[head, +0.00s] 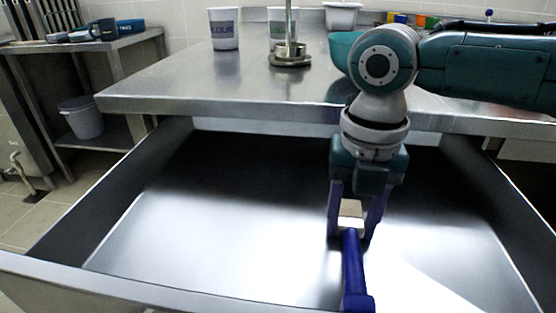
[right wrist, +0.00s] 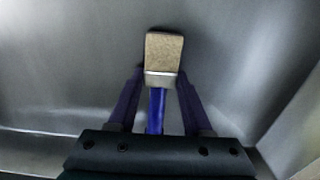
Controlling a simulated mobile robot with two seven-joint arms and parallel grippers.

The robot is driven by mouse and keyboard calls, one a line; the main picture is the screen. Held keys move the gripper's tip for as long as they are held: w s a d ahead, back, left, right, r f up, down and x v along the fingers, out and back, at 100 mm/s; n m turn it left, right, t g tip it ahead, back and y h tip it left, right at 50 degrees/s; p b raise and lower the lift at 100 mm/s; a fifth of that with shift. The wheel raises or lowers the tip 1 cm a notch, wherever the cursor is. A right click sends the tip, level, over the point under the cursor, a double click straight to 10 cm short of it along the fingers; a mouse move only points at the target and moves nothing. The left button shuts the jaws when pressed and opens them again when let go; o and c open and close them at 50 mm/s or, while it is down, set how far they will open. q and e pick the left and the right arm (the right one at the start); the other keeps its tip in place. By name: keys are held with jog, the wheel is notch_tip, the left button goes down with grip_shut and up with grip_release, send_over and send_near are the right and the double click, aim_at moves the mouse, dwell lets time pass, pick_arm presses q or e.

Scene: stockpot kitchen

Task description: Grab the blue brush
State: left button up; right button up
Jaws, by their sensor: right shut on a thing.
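The blue brush (head: 355,272) is in the open drawer, its handle pointing toward the drawer's front and its pale head between my fingers. My right gripper (head: 350,236) reaches down into the drawer and is shut on the brush. In the right wrist view, the tan bristles and metal collar of the brush (right wrist: 164,52) stick out past the fingertips, with the blue handle running back between the fingers of the gripper (right wrist: 160,76). I cannot tell whether the brush touches the drawer floor. My left gripper is not in view.
The steel drawer (head: 75,233) is otherwise empty. Above it, the metal counter (head: 180,82) holds labelled white containers (head: 223,28), a metal stand (head: 290,58) and a teal bowl (head: 338,50) partly behind my arm. A bin (head: 82,118) stands under a side table at the left.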

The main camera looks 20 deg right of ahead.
grip_shut()
